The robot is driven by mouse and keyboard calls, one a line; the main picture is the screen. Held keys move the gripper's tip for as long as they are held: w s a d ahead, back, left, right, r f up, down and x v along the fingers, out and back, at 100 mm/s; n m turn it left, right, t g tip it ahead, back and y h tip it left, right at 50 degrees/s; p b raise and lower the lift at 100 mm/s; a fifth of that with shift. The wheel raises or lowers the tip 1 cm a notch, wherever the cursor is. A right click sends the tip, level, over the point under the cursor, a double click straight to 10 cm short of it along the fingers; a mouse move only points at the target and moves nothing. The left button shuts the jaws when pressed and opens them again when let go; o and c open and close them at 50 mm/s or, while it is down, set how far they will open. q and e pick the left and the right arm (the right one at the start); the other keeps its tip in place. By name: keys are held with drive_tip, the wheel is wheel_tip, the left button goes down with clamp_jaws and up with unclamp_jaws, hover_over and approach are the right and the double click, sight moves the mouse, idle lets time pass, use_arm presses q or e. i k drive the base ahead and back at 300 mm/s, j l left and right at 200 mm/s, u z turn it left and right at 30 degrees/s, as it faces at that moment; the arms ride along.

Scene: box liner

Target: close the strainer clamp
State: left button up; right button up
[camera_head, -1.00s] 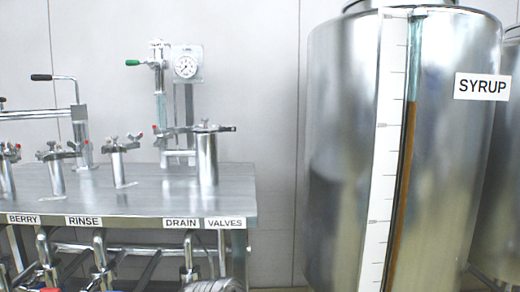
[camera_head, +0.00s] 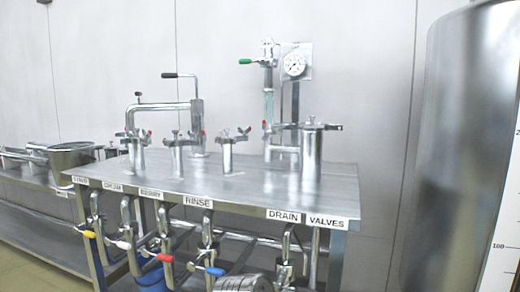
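A steel upright canister (camera_head: 312,155) stands at the right end of the bench top and looks like the strainer. A clamp (camera_head: 322,126) with a dark-tipped handle sits at its top, with the handle pointing right. It is too small to tell whether the clamp is open or shut. Several smaller steel posts with red-tipped wing clamps stand to its left, one of them nearest the canister (camera_head: 228,152). Neither of my grippers is in view.
The steel bench (camera_head: 250,186) carries RINSE, DRAIN and VALVES labels on its front edge. Valves with coloured handles hang below it. A pressure gauge (camera_head: 294,64) and a green-handled valve stand behind the canister. A large steel tank (camera_head: 460,150) stands at the right.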

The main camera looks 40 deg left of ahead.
sight(277, 128)
drive_tip(key=u, duration=0.85)
drive_tip(key=k+j+z, duration=0.1)
drive_tip(key=j, duration=0.35)
